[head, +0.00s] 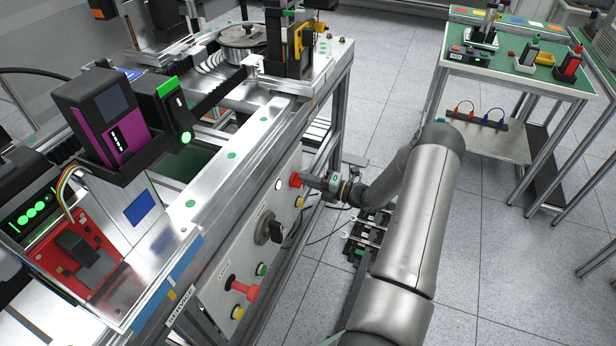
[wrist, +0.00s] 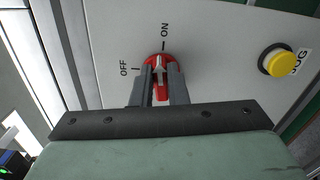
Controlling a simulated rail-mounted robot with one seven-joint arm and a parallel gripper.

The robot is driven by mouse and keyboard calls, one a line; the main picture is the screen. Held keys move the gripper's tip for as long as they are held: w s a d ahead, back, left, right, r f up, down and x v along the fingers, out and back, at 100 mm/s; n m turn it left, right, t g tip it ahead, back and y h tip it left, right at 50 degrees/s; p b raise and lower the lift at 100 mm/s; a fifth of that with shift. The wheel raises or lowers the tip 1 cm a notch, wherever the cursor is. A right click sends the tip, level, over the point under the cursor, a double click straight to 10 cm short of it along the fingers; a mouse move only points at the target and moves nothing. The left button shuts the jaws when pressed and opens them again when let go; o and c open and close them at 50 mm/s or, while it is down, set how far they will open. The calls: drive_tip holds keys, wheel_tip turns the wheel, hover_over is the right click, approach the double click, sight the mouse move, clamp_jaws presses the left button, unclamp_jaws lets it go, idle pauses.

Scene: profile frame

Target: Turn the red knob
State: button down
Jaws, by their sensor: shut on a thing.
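The red knob (wrist: 161,92) is on the pale panel (wrist: 215,60) in the wrist view, between the two fingers of my gripper (wrist: 160,83). The fingers are shut on it, one on each side. The white pointer on the knob points up in the picture, toward the tick at the ON label (wrist: 166,30). The OFF label (wrist: 124,68) is to the left. In the head view the red knob (head: 295,180) shows at the panel's far end, with my gripper (head: 310,182) against it; the fingers hide part of it.
A yellow button (wrist: 280,62) sits to the right of the knob in the wrist view. In the head view, the panel also holds a black rotary switch (head: 269,229), a red handle (head: 245,290) and a green button (head: 262,269). Wrenches (head: 366,228) are below my arm.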

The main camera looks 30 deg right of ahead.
drive_tip(key=shift+f+m+p, duration=0.2)
drive_tip(key=shift+m+p, duration=0.1)
drive_tip(key=shift+m, duration=0.7)
drive_tip(key=shift+s, duration=0.1)
drive_tip(key=c, duration=1.4)
unclamp_jaws()
drive_tip(key=shift+c, duration=0.2)
drive_tip(key=shift+d, duration=0.1)
drive_tip(key=b+v, duration=0.1)
drive_tip(key=v, duration=1.6)
drive_tip(key=shift+r, duration=0.1)
